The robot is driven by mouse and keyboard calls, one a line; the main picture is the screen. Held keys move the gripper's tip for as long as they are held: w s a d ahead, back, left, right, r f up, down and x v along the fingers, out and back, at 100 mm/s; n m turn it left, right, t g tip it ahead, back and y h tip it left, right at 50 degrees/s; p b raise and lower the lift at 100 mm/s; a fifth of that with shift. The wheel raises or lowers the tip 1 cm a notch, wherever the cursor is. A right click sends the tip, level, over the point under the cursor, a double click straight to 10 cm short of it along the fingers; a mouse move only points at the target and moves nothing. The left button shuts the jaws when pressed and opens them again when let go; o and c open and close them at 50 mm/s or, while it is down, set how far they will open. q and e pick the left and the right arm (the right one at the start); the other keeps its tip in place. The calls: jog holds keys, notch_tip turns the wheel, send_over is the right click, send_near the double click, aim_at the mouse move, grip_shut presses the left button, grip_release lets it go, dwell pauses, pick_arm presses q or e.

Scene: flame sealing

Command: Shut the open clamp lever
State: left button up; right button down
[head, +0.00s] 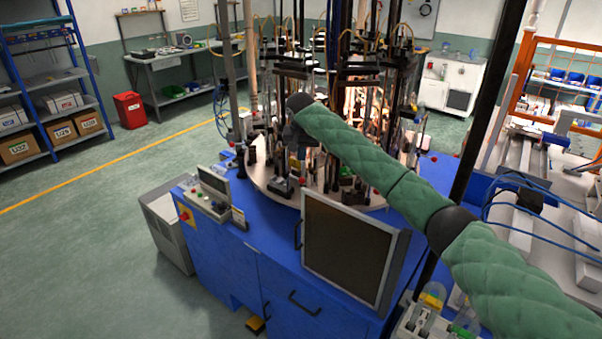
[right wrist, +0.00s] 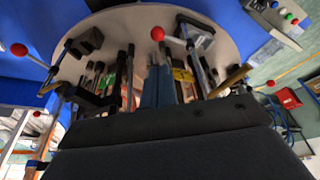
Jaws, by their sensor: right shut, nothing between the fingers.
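My right gripper (head: 301,158) reaches down over the front of the round machine plate (head: 262,178), at the end of the green-sleeved arm. In the right wrist view its bluish fingers (right wrist: 160,84) are together and hold nothing. A clamp lever with a red ball knob (right wrist: 158,34) shows just past the fingertips, apart from them in the picture. I cannot tell for certain which lever is the open one. My left gripper is not in view.
The plate sits on a blue cabinet (head: 228,258) crowded with rods, clamps and hoses. A dark monitor (head: 345,245) stands at its front. A small control box (head: 208,205) sits at the left corner. The green floor at left is mostly clear.

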jog(key=shift+f, duration=0.1)
